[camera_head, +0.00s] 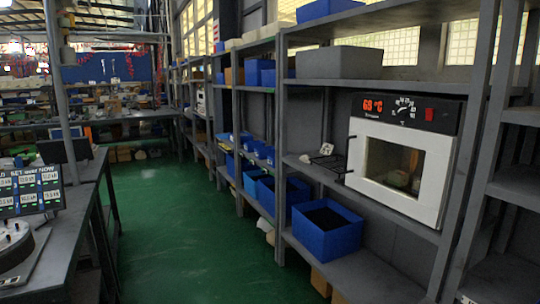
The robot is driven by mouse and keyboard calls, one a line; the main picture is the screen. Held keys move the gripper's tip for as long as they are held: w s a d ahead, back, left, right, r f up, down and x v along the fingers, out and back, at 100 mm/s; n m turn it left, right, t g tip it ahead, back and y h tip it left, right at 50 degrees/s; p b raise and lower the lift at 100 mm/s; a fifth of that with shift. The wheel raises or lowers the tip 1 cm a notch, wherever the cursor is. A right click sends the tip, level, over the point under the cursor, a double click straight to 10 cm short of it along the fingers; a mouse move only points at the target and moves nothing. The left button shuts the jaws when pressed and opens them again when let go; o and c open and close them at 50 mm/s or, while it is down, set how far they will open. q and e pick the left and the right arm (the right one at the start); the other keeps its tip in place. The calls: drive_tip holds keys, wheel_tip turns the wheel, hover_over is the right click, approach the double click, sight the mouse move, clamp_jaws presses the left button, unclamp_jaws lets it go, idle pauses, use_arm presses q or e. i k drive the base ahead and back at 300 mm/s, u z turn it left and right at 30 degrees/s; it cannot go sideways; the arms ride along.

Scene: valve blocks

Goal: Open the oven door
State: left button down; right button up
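The oven (402,158) stands on the middle level of a grey shelf rack at the right. It has a white front door with a dark window (393,168) and a black control panel (407,111) above, showing red digits and a red switch. The door looks shut. A black handle (338,161) sticks out from the left side of the door. Neither of my grippers shows in the view.
Grey shelf racks (383,87) line the right side, holding blue bins (327,227) and a grey box (339,62). A grey workbench (62,236) with a display (30,189) stands at the left. The green floor (186,235) between them is clear.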

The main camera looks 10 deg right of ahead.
sight(440, 147)
drive_tip(key=u, duration=0.45)
drive_tip(key=i, duration=1.15)
drive_tip(key=z, duration=0.6)
drive_tip(key=i, duration=1.2)
drive_tip(key=z, duration=1.15)
